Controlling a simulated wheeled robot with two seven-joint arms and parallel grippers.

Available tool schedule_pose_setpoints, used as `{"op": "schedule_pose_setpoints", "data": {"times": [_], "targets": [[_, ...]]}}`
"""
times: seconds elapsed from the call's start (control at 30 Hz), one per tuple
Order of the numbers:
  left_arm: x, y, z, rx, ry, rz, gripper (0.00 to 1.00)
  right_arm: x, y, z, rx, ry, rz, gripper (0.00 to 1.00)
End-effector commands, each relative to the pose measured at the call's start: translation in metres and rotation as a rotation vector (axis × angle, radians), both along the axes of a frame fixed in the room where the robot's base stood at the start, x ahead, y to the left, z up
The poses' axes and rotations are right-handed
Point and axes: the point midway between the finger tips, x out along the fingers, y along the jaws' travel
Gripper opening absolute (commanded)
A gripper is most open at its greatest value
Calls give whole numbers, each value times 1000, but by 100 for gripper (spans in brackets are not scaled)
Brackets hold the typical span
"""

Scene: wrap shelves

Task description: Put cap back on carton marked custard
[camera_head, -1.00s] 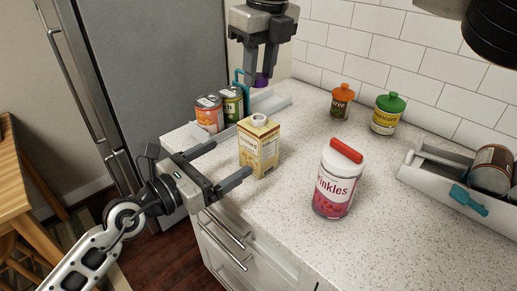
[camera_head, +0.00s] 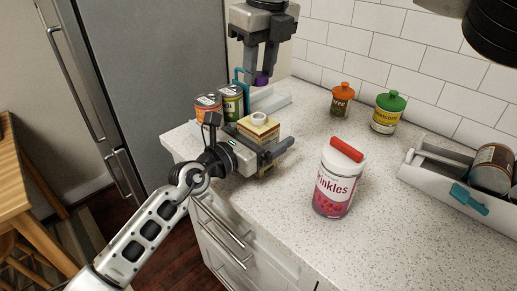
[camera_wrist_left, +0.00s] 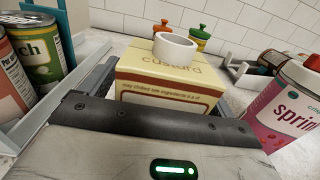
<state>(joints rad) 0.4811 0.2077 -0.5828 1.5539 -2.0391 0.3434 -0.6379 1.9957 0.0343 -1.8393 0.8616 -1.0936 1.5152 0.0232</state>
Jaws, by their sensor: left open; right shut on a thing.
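The custard carton (camera_head: 258,127) is a cream and yellow box upright on the counter near its left edge. Its white spout is open on top. In the left wrist view the carton (camera_wrist_left: 165,68) faces me with "custard" printed on its slanted top. My left gripper (camera_head: 270,143) is open, with its fingers reaching along both sides of the carton; contact is not clear. The far finger is mostly hidden by the carton. My right gripper (camera_head: 261,70) is shut on a small purple cap (camera_head: 262,79), held above the counter behind the carton.
A sprinkles jar (camera_head: 336,183) with a red-topped white lid stands right of the carton. Cans (camera_head: 208,105) stand in a rack at left. An orange-lidded jar (camera_head: 342,98) and a green-lidded jar (camera_head: 388,112) stand by the tiled wall. A white rack (camera_head: 440,175) holds cans at right.

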Motion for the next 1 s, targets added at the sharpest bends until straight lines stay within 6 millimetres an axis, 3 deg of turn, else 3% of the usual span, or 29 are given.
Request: {"op": "schedule_pose_setpoints", "data": {"times": [0.23, 0.47, 0.5, 0.83, 1.0], "targets": [[0, 0, 0, -1, 1, 0, 89, 0, 0, 0, 0, 0, 0, 10], [0, 0, 0, -1, 1, 0, 25, 0, 0, 0, 0, 0, 0, 10], [0, 0, 0, 0, 1, 0, 22, 0, 0, 0, 0, 0, 0, 10], [0, 0, 0, 0, 1, 0, 23, 0, 0, -41, 3, 1, -1, 10], [0, 0, 0, 0, 1, 0, 23, 0, 0, -50, 3, -3, 0, 10]]}}
